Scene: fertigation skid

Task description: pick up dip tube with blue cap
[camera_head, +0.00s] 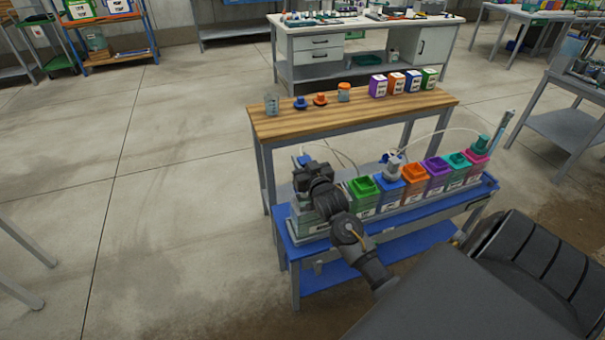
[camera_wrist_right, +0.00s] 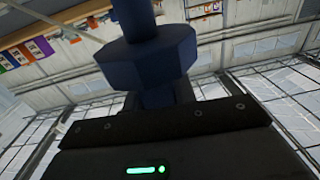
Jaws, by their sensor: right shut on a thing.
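My right gripper (camera_head: 304,166) is over the left end of the blue bench, above a pale container (camera_head: 305,222). In the right wrist view, the dark blue cap (camera_wrist_right: 150,60) of the dip tube fills the space just beyond the gripper, with a blue stem rising from it. The gripper is shut on it. In the head view only a small blue part (camera_head: 303,158) shows beside the gripper, and the tube below is hidden by my arm. My left gripper is not in view.
Open containers stand in a row: green (camera_head: 363,187), blue (camera_head: 388,188), orange (camera_head: 413,174), purple (camera_head: 436,166), teal and pink. Thin hoses arch behind them. The wooden shelf (camera_head: 390,107) behind holds a clear beaker (camera_head: 272,103), blue and orange caps, a jar and several boxes.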

